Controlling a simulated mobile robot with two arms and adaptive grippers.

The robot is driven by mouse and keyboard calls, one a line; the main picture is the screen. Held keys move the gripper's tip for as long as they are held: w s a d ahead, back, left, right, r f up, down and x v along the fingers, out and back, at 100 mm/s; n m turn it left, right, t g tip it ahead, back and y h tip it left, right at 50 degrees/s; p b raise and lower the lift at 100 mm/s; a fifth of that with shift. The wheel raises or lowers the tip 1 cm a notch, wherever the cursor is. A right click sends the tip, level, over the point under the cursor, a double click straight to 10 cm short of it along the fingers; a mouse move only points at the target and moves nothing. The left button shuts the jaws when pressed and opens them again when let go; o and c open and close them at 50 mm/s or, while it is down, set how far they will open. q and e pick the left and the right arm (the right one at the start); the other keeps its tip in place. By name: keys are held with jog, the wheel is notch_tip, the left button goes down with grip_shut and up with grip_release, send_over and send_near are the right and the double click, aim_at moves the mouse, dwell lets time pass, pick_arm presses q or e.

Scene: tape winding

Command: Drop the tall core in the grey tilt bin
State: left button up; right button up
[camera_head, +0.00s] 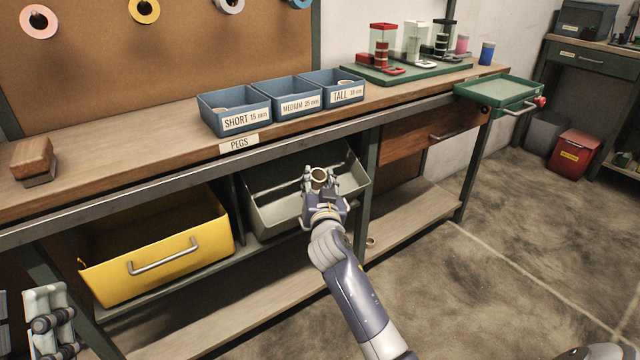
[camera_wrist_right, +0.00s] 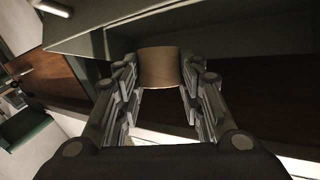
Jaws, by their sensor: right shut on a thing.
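The tall core is a brown cardboard tube (camera_head: 319,175), seen from above with its open end up in the head view. My right gripper (camera_head: 320,188) is shut on it; the right wrist view also shows the core (camera_wrist_right: 160,68) between the fingertips. The grey tilt bin (camera_head: 277,218) hangs under the bench, tilted open. In the head view, the core and gripper overlap the bin's front right part; I cannot tell whether the core is inside the rim. Part of my left gripper (camera_head: 52,322) shows at the lower left; its jaws are unclear.
A yellow tilt bin (camera_head: 160,255) is left of the grey one. Blue bins labelled SHORT (camera_head: 233,122), MEDIUM (camera_head: 300,104) and TALL (camera_head: 345,94) stand on the bench. A small ring-like piece (camera_head: 371,242) lies on the lower shelf. A bench leg (camera_head: 366,190) stands right of the grey bin.

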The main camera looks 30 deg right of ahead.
jog(key=o, duration=0.8)
jog(key=v, duration=1.2)
jog(key=shift+f, duration=0.1)
